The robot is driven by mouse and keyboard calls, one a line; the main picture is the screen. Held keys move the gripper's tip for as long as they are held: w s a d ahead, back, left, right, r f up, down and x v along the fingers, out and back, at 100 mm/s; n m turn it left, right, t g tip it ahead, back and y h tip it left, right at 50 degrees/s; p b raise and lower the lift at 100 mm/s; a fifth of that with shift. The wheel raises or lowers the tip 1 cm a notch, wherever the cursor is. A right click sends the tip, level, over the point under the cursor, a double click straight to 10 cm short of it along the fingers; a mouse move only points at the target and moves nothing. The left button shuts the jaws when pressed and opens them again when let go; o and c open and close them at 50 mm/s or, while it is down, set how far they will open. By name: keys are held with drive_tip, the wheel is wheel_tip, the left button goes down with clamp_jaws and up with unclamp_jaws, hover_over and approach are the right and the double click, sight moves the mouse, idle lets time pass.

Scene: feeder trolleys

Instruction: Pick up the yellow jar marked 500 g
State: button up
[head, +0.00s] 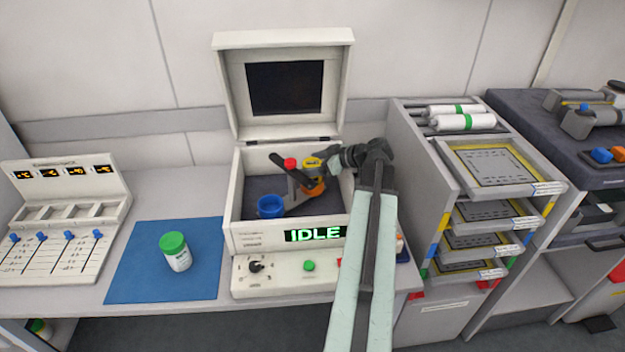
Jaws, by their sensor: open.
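A small yellow piece (313,163) shows inside the open white machine, at the tip of my arm. It may be the yellow jar, but no 500 g mark can be read. My gripper (308,176) is open, reaching into the machine from the right. Its fingers are small and partly hidden, so I cannot tell whether they touch the yellow piece or surround it. An orange part (314,187) lies just below, close to the grey bar with a red top (290,164). A blue cup (270,207) is to the left in the same machine.
The white machine (240,237) has its lid raised and reads IDLE. A white jar with a green lid (178,255) stands on a blue mat (125,273) to the left. A rack of framed trays (415,170) stands close to the right of my arm.

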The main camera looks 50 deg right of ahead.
drive_tip(key=shift+s+r, duration=0.1)
clamp_jaws()
